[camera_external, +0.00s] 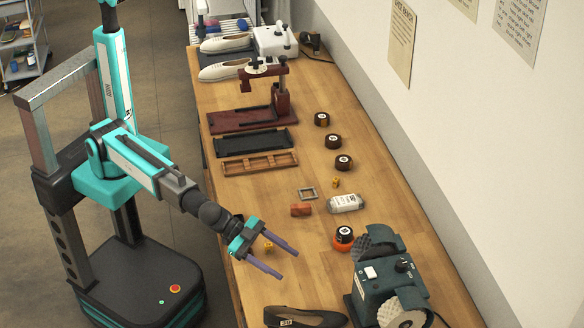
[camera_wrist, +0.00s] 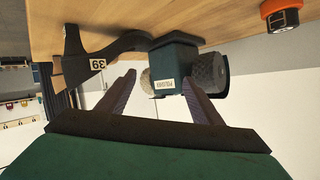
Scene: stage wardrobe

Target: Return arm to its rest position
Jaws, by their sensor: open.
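My gripper (camera_external: 272,257) is open and empty in the external view. Its two purple-grey fingers reach out over the near left edge of the wooden workbench (camera_external: 360,240). The arm stretches forward and down from my column at the left. In the wrist view my gripper (camera_wrist: 160,95) shows its fingers spread wide, with nothing between them held. A small yellow piece (camera_external: 267,244) shows beside the fingers in the external view; I cannot tell whether it touches them.
A polisher (camera_external: 380,275) with grey wheels stands at the bench's front right. A dark shoe (camera_external: 305,317) marked 39 lies at the front. A red press (camera_external: 283,100) stands farther back.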

